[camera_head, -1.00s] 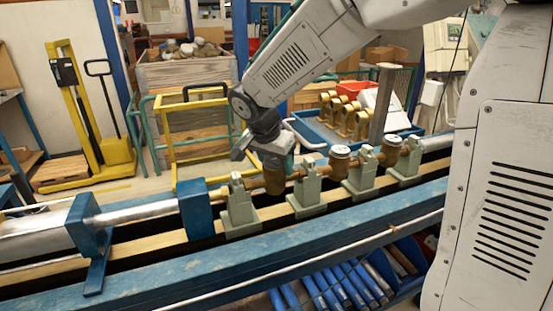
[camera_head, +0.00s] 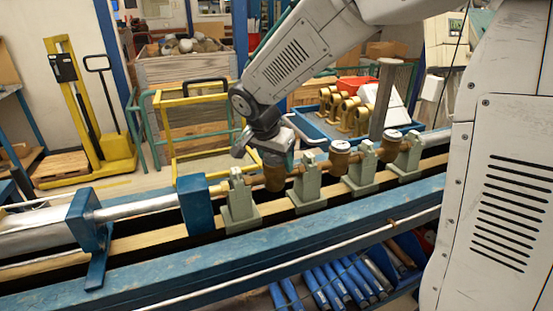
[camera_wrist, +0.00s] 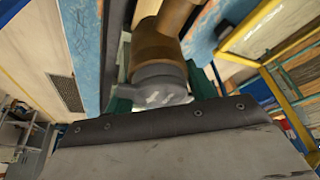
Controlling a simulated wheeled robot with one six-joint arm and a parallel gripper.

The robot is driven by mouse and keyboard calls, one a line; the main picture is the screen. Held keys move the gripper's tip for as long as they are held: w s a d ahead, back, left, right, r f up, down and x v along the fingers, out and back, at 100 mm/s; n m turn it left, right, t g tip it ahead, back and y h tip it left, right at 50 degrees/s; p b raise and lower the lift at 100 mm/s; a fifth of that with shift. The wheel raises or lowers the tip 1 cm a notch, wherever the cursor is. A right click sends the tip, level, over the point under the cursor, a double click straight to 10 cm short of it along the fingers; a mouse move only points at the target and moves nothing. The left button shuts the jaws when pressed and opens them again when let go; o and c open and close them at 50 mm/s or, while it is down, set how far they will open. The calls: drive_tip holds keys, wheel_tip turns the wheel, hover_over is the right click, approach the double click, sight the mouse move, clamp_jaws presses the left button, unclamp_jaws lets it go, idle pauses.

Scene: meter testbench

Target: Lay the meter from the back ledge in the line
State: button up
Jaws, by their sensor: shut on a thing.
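My gripper (camera_head: 273,160) is shut on a brass meter (camera_head: 274,178) and holds it at the line between two grey-green supports (camera_head: 240,203). In the wrist view the meter (camera_wrist: 158,55) shows its brass body and a grey cap close to the jaws. Whether it rests fully on the supports is hidden by the gripper and the angle. Another brass meter with a pale round face (camera_head: 340,153) sits in the line to the right, between further supports. The line runs along the blue bench (camera_head: 300,228).
A blue tray (camera_head: 312,130) with several brass fittings (camera_head: 345,108) stands behind the line. A yellow frame (camera_head: 195,130) and a wooden crate (camera_head: 190,75) are behind my gripper. A blue clamp block (camera_head: 197,205) stands left of the held meter. Blue tubes (camera_head: 330,282) lie below the bench.

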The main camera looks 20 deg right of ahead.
drive_tip(key=shift+f, duration=0.15)
drive_tip(key=o, duration=1.6)
drive_tip(key=shift+r, duration=4.5)
